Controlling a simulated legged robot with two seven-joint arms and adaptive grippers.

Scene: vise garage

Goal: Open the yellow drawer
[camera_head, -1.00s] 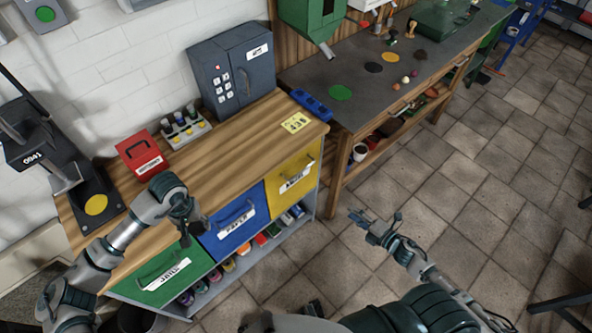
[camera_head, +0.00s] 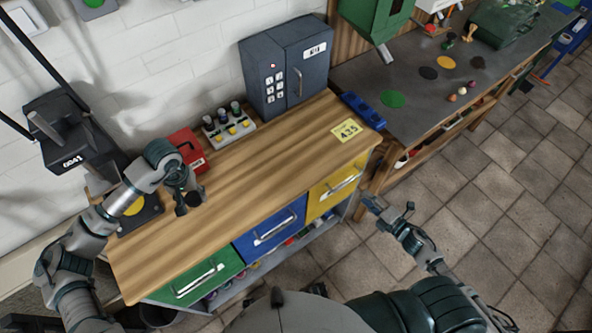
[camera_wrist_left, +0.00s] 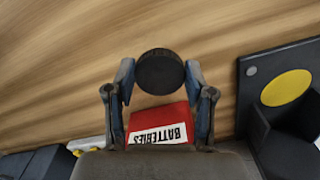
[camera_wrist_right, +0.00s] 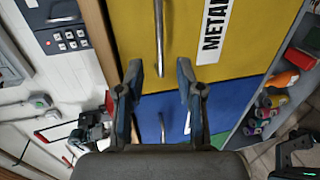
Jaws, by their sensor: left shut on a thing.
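The yellow drawer (camera_head: 325,200) is shut at the right end of the cabinet. Its metal bar handle (camera_head: 342,187) runs across its front. In the right wrist view the yellow front (camera_wrist_right: 235,30) carries a label reading METAL, and the handle (camera_wrist_right: 160,35) stands upright in the picture, ahead of the gap between my fingers. My right gripper (camera_wrist_right: 158,75) is open and empty, and appears short of the handle. In the head view my right gripper (camera_head: 390,208) is right of the drawer. My left gripper (camera_wrist_left: 158,80) is shut on a black round object (camera_wrist_left: 160,72) above the wooden top.
A blue drawer (camera_head: 270,230) and a green drawer (camera_head: 195,285) sit left of the yellow one. On the wooden top (camera_head: 270,165) are a red batteries box (camera_head: 187,145), a button panel (camera_head: 228,125) and a dark safe (camera_head: 290,70). Floor to the right is free.

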